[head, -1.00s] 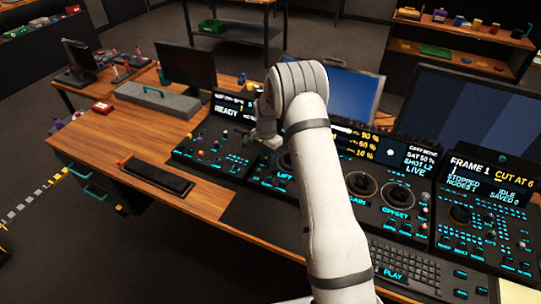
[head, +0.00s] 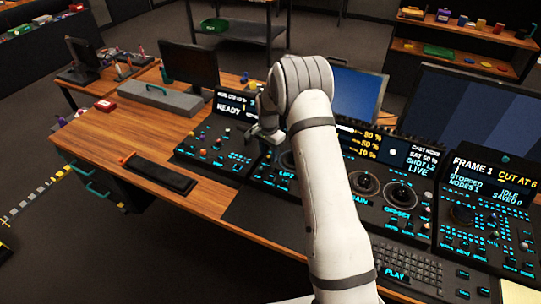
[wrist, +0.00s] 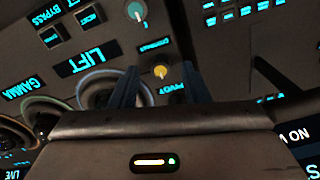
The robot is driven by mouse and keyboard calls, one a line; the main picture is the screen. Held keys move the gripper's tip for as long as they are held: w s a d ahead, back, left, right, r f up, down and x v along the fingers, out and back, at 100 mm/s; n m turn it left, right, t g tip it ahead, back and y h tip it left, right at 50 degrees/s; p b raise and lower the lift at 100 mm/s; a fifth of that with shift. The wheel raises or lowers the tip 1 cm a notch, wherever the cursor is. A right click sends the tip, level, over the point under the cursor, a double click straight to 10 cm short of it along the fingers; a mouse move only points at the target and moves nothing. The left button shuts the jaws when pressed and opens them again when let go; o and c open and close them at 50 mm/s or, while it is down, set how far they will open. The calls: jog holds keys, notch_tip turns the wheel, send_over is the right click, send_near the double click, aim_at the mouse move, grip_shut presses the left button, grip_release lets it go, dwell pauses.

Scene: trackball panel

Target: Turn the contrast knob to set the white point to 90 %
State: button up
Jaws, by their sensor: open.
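My gripper (head: 264,137) hangs over the left part of the dark control panel (head: 254,173), partly hidden by my arm in the head view. In the wrist view my gripper (wrist: 160,78) is open, with one finger on each side of a small yellow-topped knob (wrist: 160,71). The CONTRAST label (wrist: 153,47) lies just above that knob in the picture, and a PIVOT label (wrist: 178,92) lies below it. Contact between fingers and knob cannot be told.
A teal-marked knob (wrist: 136,10) sits near the yellow one. The LIFT ring (wrist: 98,88) lies left of the fingers in the wrist view. Trackballs with rings (head: 368,185), a keyboard (head: 408,268) and another console (head: 465,215) stand to the right. A black bar (head: 160,174) lies left.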

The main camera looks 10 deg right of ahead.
aim_at(269, 157)
notch_tip(269, 157, up, 6)
jog(key=shift+r+b, duration=0.2)
jog(key=shift+b, duration=0.2)
jog(key=shift+f+m+b, duration=0.3)
jog(key=shift+m+b, duration=0.4)
jog(key=shift+b, duration=0.25)
jog(key=shift+f+m+b, duration=0.1)
jog(key=shift+m+b, duration=0.7)
jog(key=shift+m, duration=0.2)
jog(key=m, duration=0.1)
jog(key=m+b, duration=0.1)
jog(key=m, duration=0.1)
jog(key=m+b, duration=0.1)
jog(key=shift+r, duration=0.25)
notch_tip(269, 157, down, 7)
jog(key=shift+f, duration=0.2)
jog(key=shift+c, duration=0.2)
